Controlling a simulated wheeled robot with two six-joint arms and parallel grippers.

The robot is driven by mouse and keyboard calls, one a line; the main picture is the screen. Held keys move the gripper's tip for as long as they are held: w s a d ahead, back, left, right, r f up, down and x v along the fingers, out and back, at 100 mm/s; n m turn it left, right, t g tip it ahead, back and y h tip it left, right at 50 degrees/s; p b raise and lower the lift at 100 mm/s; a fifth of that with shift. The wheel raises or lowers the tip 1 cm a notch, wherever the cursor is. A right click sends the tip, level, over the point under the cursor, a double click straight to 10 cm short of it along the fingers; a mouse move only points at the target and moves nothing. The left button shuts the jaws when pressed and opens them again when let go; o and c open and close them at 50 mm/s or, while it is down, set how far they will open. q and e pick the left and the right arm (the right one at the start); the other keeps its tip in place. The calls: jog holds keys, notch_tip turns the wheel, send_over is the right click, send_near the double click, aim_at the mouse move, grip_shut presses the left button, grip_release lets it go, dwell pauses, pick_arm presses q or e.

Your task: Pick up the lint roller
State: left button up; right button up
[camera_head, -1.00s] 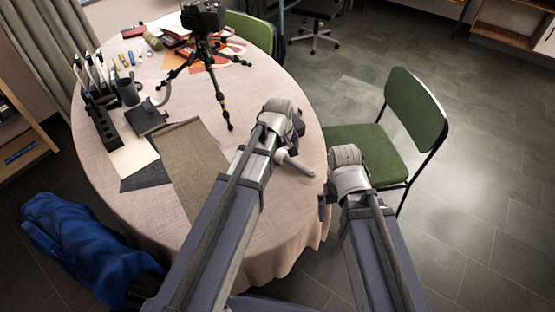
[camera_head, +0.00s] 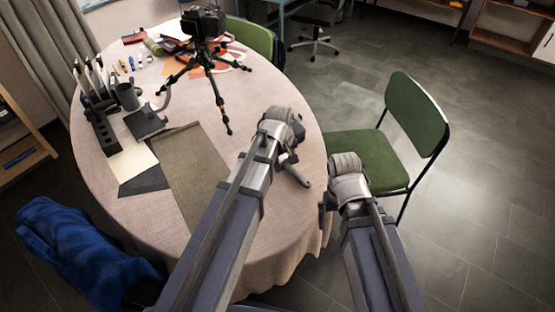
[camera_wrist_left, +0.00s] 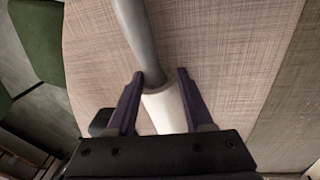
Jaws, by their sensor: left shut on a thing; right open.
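The lint roller has a grey handle and a white roll (camera_wrist_left: 166,108). In the left wrist view, it lies between the two dark fingers of my left gripper (camera_wrist_left: 160,76), which is shut on it where handle and roll meet. In the head view, its grey handle (camera_head: 300,178) sticks out below my left gripper (camera_head: 291,154), over the right side of the table; the rest is hidden by the wrist. I cannot tell whether it touches the cloth. My right gripper (camera_head: 324,207) is open, past the table's right edge, its fingers mostly hidden.
The round table (camera_head: 285,225) has a pale cloth. A camera tripod (camera_head: 208,65) stands at the back, a brown mat (camera_head: 190,165) lies left of my left arm, and a black holder (camera_head: 103,132) stands further left. A green chair (camera_head: 380,155) is close on the right.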

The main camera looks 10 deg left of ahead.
aim_at(284, 165)
pick_arm(q)
grip_shut()
jog(key=shift+r, duration=0.1)
notch_tip(284, 165, up, 10)
jog(key=p, duration=1)
